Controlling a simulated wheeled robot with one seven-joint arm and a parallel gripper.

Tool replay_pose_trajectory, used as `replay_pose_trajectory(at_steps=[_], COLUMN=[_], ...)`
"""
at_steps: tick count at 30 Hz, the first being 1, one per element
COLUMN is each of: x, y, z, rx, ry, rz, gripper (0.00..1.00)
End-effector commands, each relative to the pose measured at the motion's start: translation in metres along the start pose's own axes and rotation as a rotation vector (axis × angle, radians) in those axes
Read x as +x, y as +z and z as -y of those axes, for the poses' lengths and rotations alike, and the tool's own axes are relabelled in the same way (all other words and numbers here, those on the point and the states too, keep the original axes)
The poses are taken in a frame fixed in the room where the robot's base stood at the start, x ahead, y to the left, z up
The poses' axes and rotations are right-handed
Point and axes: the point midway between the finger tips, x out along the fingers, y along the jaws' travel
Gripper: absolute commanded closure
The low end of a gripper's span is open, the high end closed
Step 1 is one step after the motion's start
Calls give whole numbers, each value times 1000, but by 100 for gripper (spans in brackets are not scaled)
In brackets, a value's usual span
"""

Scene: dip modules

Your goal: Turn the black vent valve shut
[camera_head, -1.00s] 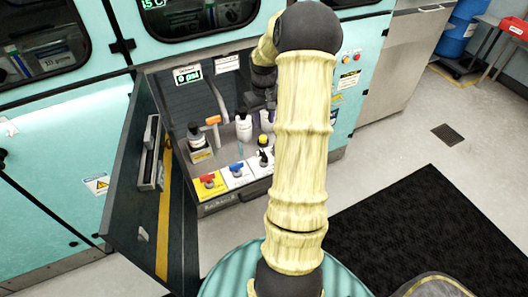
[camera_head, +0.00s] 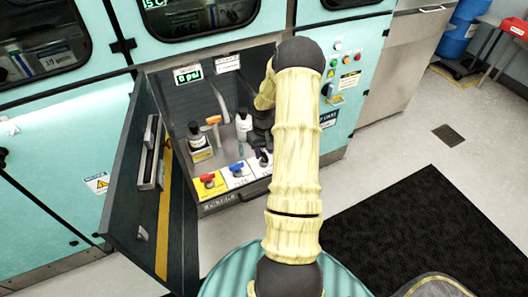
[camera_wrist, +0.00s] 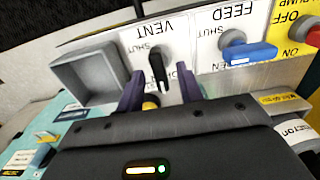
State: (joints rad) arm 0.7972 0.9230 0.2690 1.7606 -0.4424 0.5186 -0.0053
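The black vent valve (camera_wrist: 159,68) is on a white plate marked VENT and SHUT in the wrist view. Its handle points down the picture, away from the VENT lettering. My gripper (camera_wrist: 159,82) is open, one dark purple finger on each side of the handle, with gaps on both sides; I see no contact. In the head view the black valve (camera_head: 264,157) is at the right end of the valve row, just below my gripper (camera_head: 260,138), which my arm partly hides.
The blue feed valve (camera_wrist: 248,52) and red pump valve (camera_wrist: 314,36) sit to the right. A grey open box (camera_wrist: 90,75) is to the left. White bottles (camera_head: 198,140) stand behind the valves. The cabinet door (camera_head: 150,215) hangs open at left.

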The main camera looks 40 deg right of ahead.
Motion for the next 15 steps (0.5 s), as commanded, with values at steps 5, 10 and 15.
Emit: replay_pose_trajectory(at_steps=[5,10,15], x=[10,9,9], y=[0,0,0], z=[-1,-1,0], rx=[3,2,1], ry=[0,0,0], rz=[0,-1,-1], gripper=[64,64,87])
